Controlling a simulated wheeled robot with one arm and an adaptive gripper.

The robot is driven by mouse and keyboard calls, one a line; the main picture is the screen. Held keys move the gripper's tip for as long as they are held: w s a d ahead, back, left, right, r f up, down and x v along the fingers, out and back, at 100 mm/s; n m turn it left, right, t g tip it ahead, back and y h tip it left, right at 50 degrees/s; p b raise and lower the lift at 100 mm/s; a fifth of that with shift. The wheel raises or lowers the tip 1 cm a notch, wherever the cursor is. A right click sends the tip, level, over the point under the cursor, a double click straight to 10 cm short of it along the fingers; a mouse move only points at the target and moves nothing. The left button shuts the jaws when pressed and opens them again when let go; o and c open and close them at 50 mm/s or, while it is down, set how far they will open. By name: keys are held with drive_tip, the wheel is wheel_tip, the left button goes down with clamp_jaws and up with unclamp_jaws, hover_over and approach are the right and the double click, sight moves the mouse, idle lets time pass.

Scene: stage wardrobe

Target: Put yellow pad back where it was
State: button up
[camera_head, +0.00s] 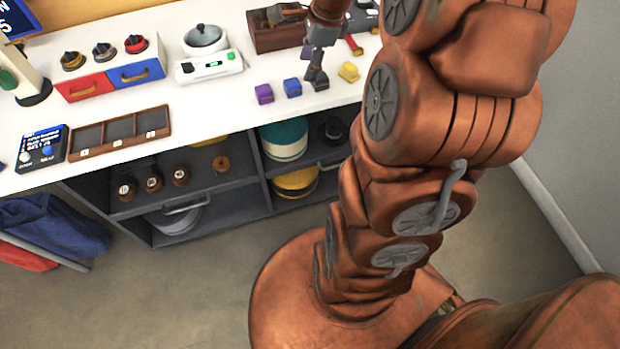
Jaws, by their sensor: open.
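The yellow pad (349,71) is a small block lying on the white counter (215,108), near its back right part. My gripper (314,67) is just left of the yellow pad in the picture, low over the counter, with its fingers apart. The yellow pad is outside the fingers, and I see nothing between them. A blue pad (292,87) and a purple pad (264,94) lie left of my gripper in a loose row with the yellow one. Whether the fingertips touch the counter I cannot tell.
A wooden box (277,38) stands behind the pads. A white scale (209,66) with a lidded bowl is further left. A tray with three compartments (120,146) and a small display (42,150) lie at the front left. My arm hides the counter's right end.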

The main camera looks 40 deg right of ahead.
drive_tip(key=s+a+n+g, duration=0.2)
drive_tip(key=s+a+n, duration=0.7)
drive_tip(key=s+n, duration=0.2)
drive_tip(key=s+a+n+g+h, duration=0.1)
drive_tip(key=s+a+n+g, duration=0.1)
drive_tip(key=s+a+n, duration=0.7)
drive_tip(key=s+n, duration=0.3)
drive_tip(key=s, duration=0.1)
drive_tip(key=shift+s+a+f+n+h, duration=0.15)
drive_tip(key=shift+a+f+n+h, duration=0.1)
drive_tip(key=shift+f+n+h, duration=0.1)
wheel_tip(320, 180, up, 8)
drive_tip(key=p, duration=0.8)
drive_tip(key=shift+c, duration=0.2)
